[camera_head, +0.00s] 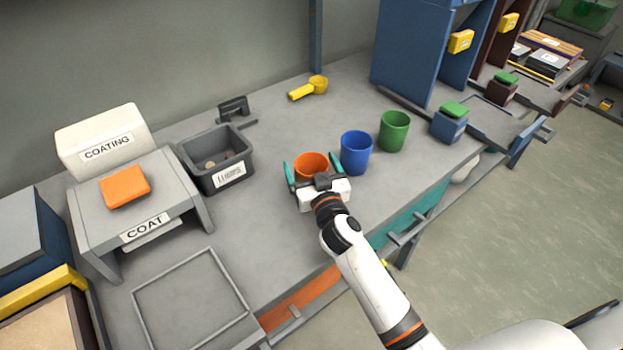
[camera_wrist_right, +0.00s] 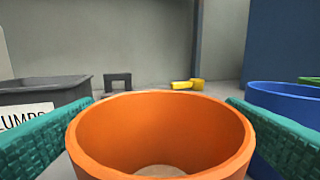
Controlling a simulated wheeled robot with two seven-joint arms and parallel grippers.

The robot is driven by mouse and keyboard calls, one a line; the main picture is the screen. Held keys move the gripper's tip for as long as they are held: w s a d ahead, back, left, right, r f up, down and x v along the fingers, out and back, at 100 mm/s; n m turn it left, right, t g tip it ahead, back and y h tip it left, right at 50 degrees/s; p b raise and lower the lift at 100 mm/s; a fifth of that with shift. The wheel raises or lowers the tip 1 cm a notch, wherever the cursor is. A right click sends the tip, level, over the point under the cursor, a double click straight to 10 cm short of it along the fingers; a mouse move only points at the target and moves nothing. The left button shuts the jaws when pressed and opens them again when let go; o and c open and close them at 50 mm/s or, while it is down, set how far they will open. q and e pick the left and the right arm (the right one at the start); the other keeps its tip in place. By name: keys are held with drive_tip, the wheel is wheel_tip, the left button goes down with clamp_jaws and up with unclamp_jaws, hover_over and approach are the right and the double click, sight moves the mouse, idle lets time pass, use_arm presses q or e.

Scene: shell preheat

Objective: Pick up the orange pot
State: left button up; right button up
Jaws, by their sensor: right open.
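The orange pot (camera_head: 310,164) stands on the grey bench, left of a blue pot (camera_head: 356,153) and a green pot (camera_head: 393,131). My right gripper (camera_head: 313,168) is open, with its teal fingers on either side of the orange pot. In the right wrist view the orange pot (camera_wrist_right: 160,135) fills the lower middle between the two fingers. Gaps show between the rim and the fingers in part; I cannot tell whether either finger touches it. The pot's lower part is hidden by the gripper in the head view. My left gripper is not in view.
A dark grey bin (camera_head: 217,165) stands to the left, beside the grey COAT stand (camera_head: 135,222). A yellow scoop (camera_head: 309,88) lies at the back. The blue pot (camera_wrist_right: 290,100) is close to the right finger. Bare bench lies in front of the bin.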

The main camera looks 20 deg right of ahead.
drive_tip(key=shift+r, duration=0.1)
drive_tip(key=c, duration=1.2)
